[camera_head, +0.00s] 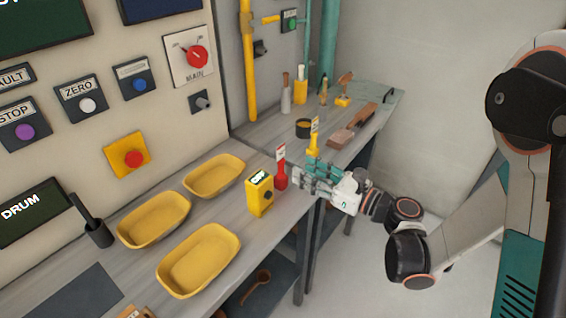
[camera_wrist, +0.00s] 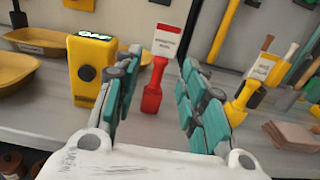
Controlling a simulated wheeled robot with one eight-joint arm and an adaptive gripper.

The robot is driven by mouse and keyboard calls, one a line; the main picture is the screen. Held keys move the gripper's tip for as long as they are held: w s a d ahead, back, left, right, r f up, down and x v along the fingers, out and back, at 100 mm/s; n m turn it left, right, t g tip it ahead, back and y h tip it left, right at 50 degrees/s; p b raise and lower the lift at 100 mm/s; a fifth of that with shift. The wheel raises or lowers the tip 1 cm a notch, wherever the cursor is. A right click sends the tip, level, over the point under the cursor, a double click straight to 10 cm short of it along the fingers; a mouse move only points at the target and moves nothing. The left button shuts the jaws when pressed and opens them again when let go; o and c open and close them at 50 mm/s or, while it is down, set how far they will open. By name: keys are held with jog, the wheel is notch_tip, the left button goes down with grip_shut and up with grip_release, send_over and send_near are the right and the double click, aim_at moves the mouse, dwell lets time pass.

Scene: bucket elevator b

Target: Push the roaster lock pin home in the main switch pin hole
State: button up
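A red pin-like piece with a white tag (camera_head: 281,176) stands upright on the bench; the print on its tag is too small to read surely. It also shows in the wrist view (camera_wrist: 153,90), between and beyond my two teal fingers. My gripper (camera_head: 298,178) is open and empty, just right of the red piece and apart from it in the wrist view (camera_wrist: 158,85). The red MAIN switch (camera_head: 197,57) is on the wall panel, with a small grey fitting (camera_head: 201,102) below it. I cannot tell whether that fitting is the pin hole.
A yellow box with a lit display (camera_head: 259,195) stands just left of the red piece. A yellow tagged piece (camera_head: 313,141) stands behind my gripper. Yellow trays (camera_head: 205,262) fill the left bench.

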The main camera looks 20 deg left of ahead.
aim_at(281, 156)
jog(key=x, duration=0.4)
jog(key=shift+w+a, duration=0.2)
jog(key=shift+a, duration=0.15)
jog(key=b+x, duration=0.1)
jog(key=x, duration=0.4)
jog(key=shift+w+d+r, duration=0.1)
jog(key=shift+w+r, duration=0.05)
jog(key=shift+c, duration=0.5)
grip_shut()
